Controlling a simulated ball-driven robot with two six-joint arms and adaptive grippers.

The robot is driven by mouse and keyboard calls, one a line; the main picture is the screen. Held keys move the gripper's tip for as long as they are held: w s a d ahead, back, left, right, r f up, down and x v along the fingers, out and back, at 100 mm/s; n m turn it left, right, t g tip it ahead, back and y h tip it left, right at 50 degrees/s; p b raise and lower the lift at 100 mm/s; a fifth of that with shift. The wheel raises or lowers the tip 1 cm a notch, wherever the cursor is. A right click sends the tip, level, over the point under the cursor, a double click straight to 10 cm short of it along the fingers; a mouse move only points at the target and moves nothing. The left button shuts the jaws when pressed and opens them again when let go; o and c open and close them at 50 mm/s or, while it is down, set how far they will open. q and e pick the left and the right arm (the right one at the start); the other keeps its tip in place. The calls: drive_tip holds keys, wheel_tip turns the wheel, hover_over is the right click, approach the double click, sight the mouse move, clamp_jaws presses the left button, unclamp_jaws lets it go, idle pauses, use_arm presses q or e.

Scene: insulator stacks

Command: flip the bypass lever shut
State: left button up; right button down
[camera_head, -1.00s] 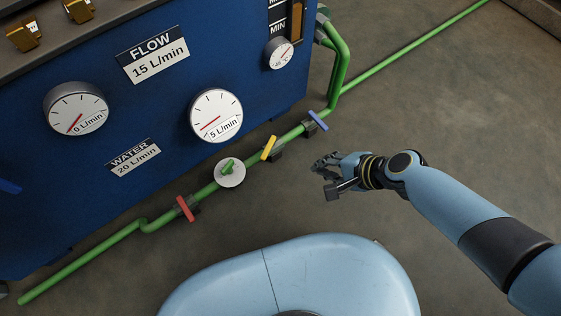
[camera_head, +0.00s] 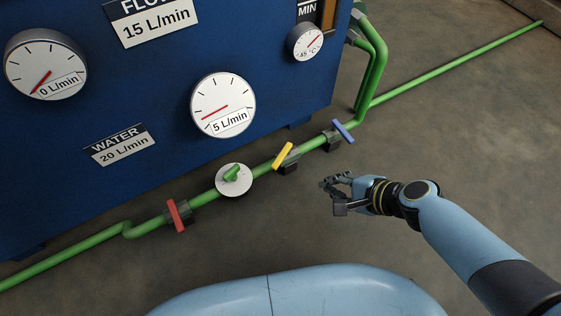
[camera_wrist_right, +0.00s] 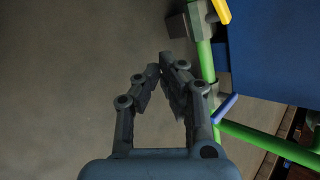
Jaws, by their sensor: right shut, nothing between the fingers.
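A green pipe (camera_head: 260,172) carries a red lever (camera_head: 176,216), a yellow lever (camera_head: 284,156) and a blue lever (camera_head: 343,132), each set across or at an angle to it. No label shows which is the bypass lever. My right gripper (camera_head: 333,194) is shut and empty, apart from the pipe, below the blue and yellow levers. In the right wrist view its fingertips (camera_wrist_right: 160,68) meet, with the yellow lever (camera_wrist_right: 221,10) and blue lever (camera_wrist_right: 224,108) to their right. My left gripper is not in view.
The pipe runs on to the upper right. The floor (camera_head: 440,140) right of the pipe is clear.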

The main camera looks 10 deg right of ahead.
drive_tip(key=w+a, duration=0.5)
drive_tip(key=a, duration=0.1)
drive_tip(key=shift+w+a, duration=0.35)
idle(1.4)
drive_tip(key=shift+w+a, duration=0.3)
drive_tip(key=shift+a, duration=0.05)
drive_tip(key=shift+w+a+p, duration=0.3)
drive_tip(key=shift+w+a, duration=0.65)
drive_tip(key=shift+a, duration=0.15)
idle(1.5)
idle(0.4)
drive_tip(key=shift+s+d, duration=1.25)
drive_tip(key=shift+d, duration=0.25)
drive_tip(key=shift+s+d, duration=1.65)
drive_tip(key=shift+d, duration=0.25)
